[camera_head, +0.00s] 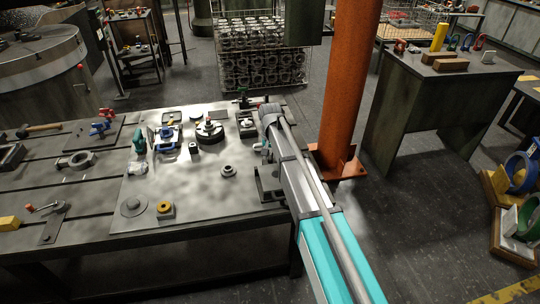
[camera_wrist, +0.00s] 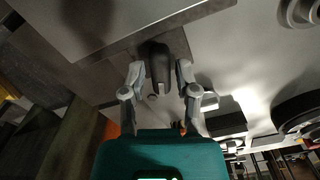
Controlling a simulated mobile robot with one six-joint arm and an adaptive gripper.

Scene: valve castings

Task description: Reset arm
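My arm reaches from the lower right over the right edge of the workbench (camera_head: 190,222) in the head view. My gripper (camera_head: 262,147) is small there and partly hidden by my wrist. In the wrist view, my gripper (camera_wrist: 160,72) has its two fingers apart. A dark rounded part (camera_wrist: 154,62) shows between and beyond the fingertips, over a dark plate. I see no clear contact between it and the fingers. A dark metal fixture (camera_head: 267,190) sits on the bench beside my arm, partly hidden by it.
An orange column (camera_head: 349,80) stands close to the right of my arm. The bench carries a round dark fixture (camera_head: 210,131), a flanged ring (camera_head: 228,171) and a yellow-topped part (camera_head: 165,209). A side table (camera_head: 440,95) stands right. A wire crate of castings (camera_head: 262,60) is behind.

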